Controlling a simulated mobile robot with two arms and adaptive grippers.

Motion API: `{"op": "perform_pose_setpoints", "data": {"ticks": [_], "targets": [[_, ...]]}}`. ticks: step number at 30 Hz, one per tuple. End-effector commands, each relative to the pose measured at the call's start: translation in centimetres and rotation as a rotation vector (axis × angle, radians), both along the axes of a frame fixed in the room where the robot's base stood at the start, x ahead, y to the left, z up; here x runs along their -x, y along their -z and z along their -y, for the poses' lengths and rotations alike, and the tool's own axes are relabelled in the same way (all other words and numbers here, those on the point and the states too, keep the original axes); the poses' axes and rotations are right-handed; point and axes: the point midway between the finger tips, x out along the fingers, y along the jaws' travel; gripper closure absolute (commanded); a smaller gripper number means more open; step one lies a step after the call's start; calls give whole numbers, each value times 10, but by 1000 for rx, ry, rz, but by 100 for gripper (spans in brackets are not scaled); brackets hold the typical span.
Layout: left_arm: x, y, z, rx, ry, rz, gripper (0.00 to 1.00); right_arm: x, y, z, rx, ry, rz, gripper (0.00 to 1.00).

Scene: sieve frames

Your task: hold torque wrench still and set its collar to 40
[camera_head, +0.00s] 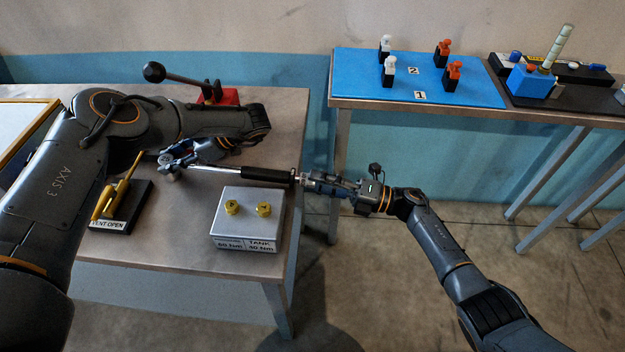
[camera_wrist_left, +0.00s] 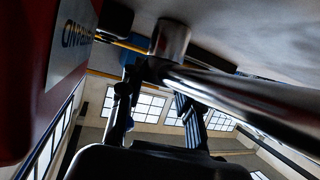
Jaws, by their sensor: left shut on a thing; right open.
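The torque wrench lies level above the table, with a bright steel shaft (camera_head: 215,168) and a black handle (camera_head: 266,174). My left gripper (camera_head: 172,161) is shut on the wrench near its head end. In the left wrist view the steel head (camera_wrist_left: 171,40) and shaft (camera_wrist_left: 245,98) cross just beyond the left gripper's fingers (camera_wrist_left: 155,85). My right gripper (camera_head: 303,179) is open at the handle's right end, where the collar (camera_head: 297,178) is mostly hidden by the fingers. I cannot tell whether the fingers touch it, and no scale number is readable.
A grey block (camera_head: 232,224) with two brass fittings and a "TANK 40 Nm" label stands below the wrench. A yellow valve lever (camera_head: 121,192) on a dark base is to its left. A red stand (camera_head: 217,97) with a black-knobbed lever is behind. A second table (camera_head: 450,106) stands at right.

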Motion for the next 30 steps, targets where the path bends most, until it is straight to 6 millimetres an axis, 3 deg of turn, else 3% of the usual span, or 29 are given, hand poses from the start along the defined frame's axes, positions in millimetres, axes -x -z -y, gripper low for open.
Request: {"op": "perform_pose_setpoints", "data": {"ticks": [6, 13, 18, 29, 30], "targets": [[0, 0, 0, 1, 0, 0, 100, 6, 8, 48, 4, 2, -2, 46], [0, 0, 0, 1, 0, 0, 100, 11, 13, 87, 3, 1, -1, 46], [0, 0, 0, 0, 0, 0, 100, 12, 14, 99, 1, 0, 0, 46], [0, 0, 0, 0, 0, 0, 100, 13, 14, 100, 1, 0, 0, 46], [0, 0, 0, 0, 0, 0, 62, 13, 14, 100, 1, 0, 0, 46]]}}
